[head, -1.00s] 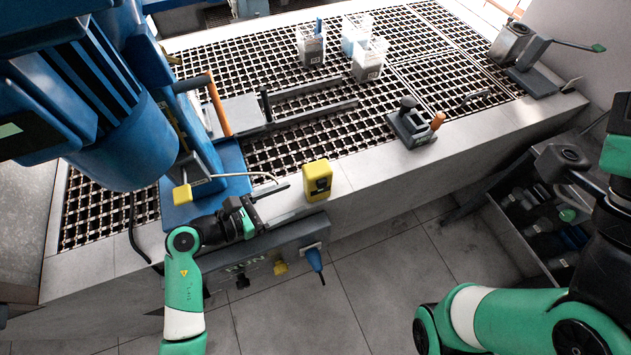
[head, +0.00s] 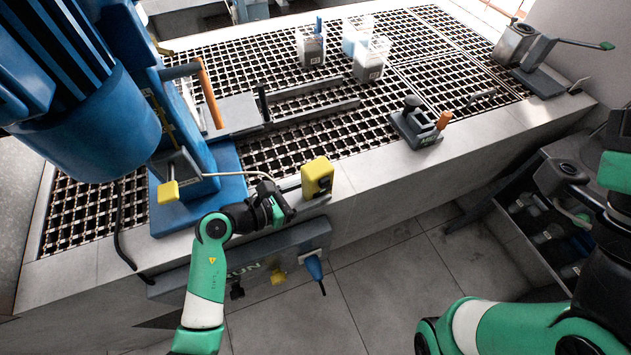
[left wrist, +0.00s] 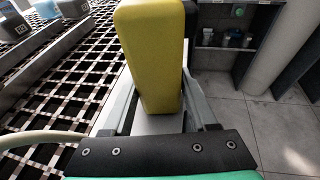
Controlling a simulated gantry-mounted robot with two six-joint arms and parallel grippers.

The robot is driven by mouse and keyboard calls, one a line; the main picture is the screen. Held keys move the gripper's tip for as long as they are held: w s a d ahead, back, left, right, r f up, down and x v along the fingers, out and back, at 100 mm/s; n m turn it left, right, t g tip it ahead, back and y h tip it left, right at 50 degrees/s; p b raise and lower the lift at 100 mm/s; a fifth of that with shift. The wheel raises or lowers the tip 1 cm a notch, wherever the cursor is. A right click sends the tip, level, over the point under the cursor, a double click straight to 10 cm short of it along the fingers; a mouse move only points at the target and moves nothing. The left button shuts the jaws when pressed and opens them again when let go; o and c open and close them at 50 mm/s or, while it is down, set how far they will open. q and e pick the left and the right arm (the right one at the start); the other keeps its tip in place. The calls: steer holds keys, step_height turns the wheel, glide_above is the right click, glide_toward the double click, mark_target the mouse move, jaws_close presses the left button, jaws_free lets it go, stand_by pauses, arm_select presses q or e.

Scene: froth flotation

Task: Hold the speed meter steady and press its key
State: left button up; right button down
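The speed meter (head: 318,177) is a yellow box with a dark face, upright near the front edge of the bench. My left gripper (head: 303,192) is at the meter, pointing right along the bench edge. In the left wrist view the yellow meter (left wrist: 152,55) stands large between the two fingers, which are apart on either side of it. Narrow gaps seem to show beside its lower part, so I see no firm grip. The key cannot be made out. My right arm is at the lower right of the head view; its gripper is out of view.
A blue machine (head: 85,120) with a yellow-tipped lever (head: 168,191) stands left of my left gripper. A thin cable curves close by. A control box (head: 245,262) hangs on the bench front. A small block with knobs (head: 417,128) and several clear containers (head: 370,60) stand farther off.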

arm_select(q)
steer(key=c, duration=0.4)
steer(key=shift+o, duration=0.2)
stand_by(1.5)
